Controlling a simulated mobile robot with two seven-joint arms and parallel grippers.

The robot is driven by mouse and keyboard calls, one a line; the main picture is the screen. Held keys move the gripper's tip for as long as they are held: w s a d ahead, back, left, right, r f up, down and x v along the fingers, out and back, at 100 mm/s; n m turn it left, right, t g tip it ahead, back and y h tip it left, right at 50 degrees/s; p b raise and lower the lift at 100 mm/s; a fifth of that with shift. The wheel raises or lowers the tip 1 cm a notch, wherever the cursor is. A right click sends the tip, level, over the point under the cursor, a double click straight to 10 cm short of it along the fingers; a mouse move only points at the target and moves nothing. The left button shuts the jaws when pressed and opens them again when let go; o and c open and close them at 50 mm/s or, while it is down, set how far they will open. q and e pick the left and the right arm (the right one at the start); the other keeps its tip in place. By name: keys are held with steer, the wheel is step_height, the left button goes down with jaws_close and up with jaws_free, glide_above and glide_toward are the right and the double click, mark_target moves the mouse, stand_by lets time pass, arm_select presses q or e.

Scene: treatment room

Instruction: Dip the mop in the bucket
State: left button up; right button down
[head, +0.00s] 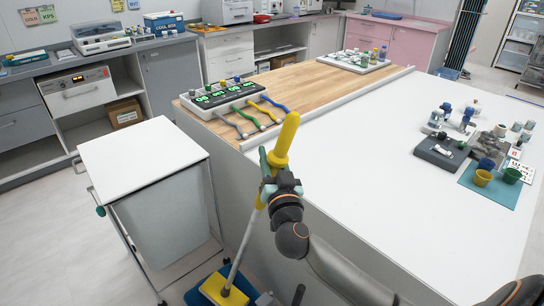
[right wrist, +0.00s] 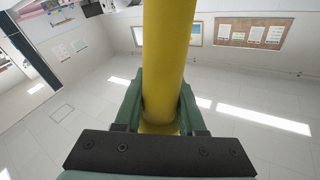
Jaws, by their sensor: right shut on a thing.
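The mop has a thick yellow grip (head: 287,137) at the top, a thin grey shaft (head: 244,240) and a yellow head (head: 224,291) low down. My right gripper (head: 267,178) is shut on the yellow grip, and the mop leans slightly, its top to the right. In the right wrist view the yellow grip (right wrist: 166,60) stands between the green fingers. A blue bucket (head: 196,291) shows around the mop head at the bottom edge of the head view. I cannot tell whether the head is inside it or above it. My left gripper is not in view.
A white-topped cart (head: 142,152) stands left of the mop. A large white table (head: 370,160) with a wooden section stands close on the right, carrying a device with coloured cables (head: 226,96). Floor shows between cart and table.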

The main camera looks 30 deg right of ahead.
step_height(320, 180, down, 4)
steer(key=shift+f+b, duration=0.1)
steer(key=shift+b, duration=0.75)
arm_select(q)
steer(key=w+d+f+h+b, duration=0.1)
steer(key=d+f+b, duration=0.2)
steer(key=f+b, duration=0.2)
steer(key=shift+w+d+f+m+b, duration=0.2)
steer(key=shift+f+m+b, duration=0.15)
steer(key=shift+b, duration=0.8)
arm_select(e)
step_height(320, 180, down, 14)
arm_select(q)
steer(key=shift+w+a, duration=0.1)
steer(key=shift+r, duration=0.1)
